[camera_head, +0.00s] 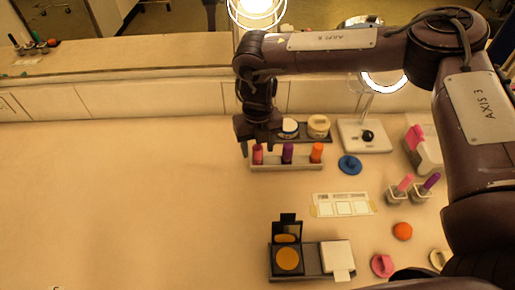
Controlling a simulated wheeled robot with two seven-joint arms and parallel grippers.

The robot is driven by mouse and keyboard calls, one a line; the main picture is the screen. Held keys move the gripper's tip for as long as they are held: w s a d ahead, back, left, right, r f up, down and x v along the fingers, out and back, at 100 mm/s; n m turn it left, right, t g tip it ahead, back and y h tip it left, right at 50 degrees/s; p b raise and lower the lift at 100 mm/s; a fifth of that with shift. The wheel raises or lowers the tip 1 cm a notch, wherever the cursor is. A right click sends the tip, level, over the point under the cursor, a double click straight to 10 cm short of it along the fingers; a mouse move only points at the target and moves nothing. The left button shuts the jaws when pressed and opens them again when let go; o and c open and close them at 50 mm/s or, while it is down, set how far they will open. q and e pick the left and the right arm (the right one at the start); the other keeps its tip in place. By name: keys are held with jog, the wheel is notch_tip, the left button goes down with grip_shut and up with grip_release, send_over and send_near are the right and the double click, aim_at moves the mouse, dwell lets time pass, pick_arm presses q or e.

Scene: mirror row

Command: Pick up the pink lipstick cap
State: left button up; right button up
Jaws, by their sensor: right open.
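The pink lipstick cap (257,156) stands upright at the left end of a low pale rack (300,165). A purple cap (288,153) and an orange cap (316,153) stand in the same rack to its right. My right gripper (258,146) is open and points down right at the pink cap, its fingertips near the cap's upper part. The gripper hides part of the cap's top, and I cannot tell whether the fingers touch it. My left gripper is not in view.
A dark tray with two jars (318,126) stands just behind the rack. A blue round piece (349,164) lies to its right. Pink (405,183) and purple (431,181) lipsticks stand in small holders. An open compact (287,258) sits in front. The left tabletop is clear; a mirror runs behind.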

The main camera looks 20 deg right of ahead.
jog(key=shift+f, duration=0.35)
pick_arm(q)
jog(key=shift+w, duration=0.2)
pick_arm(e)
jog(key=c, duration=1.1)
